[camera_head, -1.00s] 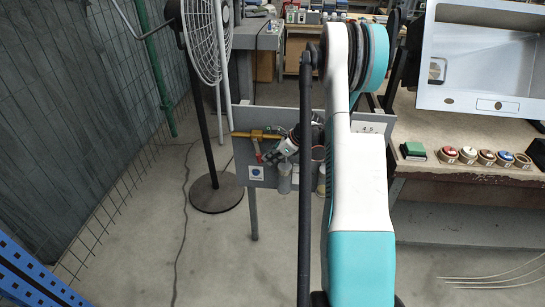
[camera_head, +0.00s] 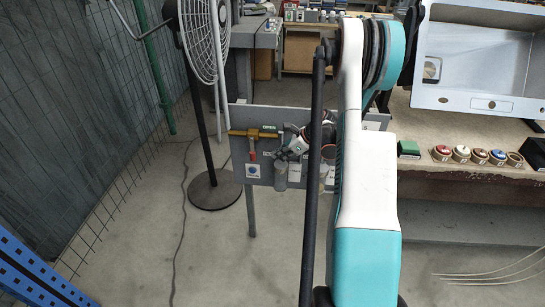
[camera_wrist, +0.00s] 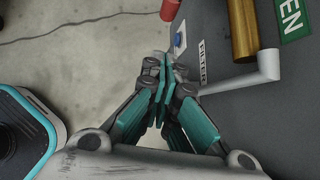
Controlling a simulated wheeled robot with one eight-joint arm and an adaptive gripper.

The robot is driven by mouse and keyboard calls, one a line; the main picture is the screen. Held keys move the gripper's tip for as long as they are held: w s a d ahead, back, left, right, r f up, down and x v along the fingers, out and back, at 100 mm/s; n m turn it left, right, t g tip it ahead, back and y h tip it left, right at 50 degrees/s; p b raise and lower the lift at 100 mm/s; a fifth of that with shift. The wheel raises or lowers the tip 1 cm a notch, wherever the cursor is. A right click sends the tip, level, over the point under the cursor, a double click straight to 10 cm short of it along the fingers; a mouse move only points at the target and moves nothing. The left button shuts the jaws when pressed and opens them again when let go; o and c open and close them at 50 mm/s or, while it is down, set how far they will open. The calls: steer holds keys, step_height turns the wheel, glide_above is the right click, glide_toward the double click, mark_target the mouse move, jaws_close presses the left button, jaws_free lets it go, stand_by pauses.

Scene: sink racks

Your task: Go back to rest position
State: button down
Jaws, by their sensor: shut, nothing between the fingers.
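My gripper (camera_wrist: 165,75) shows in the wrist view with its teal-and-grey fingers together, shut and empty. It points down past the edge of a grey tool panel, with bare floor to the left. In the head view my arm stretches away from the camera and hides part of the panel (camera_head: 240,118). A brass-coloured tool (camera_head: 253,133) with a red part (camera_head: 252,155) is on the panel's left side. In the wrist view the brass cylinder (camera_wrist: 243,30) and red end (camera_wrist: 171,9) lie ahead of my fingers, apart from them.
A white fan (camera_head: 201,40) stands on a black round base (camera_head: 214,192) left of the panel. A cable crosses the floor. Open floor lies in front.

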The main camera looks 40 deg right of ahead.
steer(key=p+v, duration=0.1)
steer(key=v, duration=0.5)
steer(key=shift+s+p, duration=0.15)
steer(key=shift+p, duration=0.25)
steer(key=shift+d, duration=0.15)
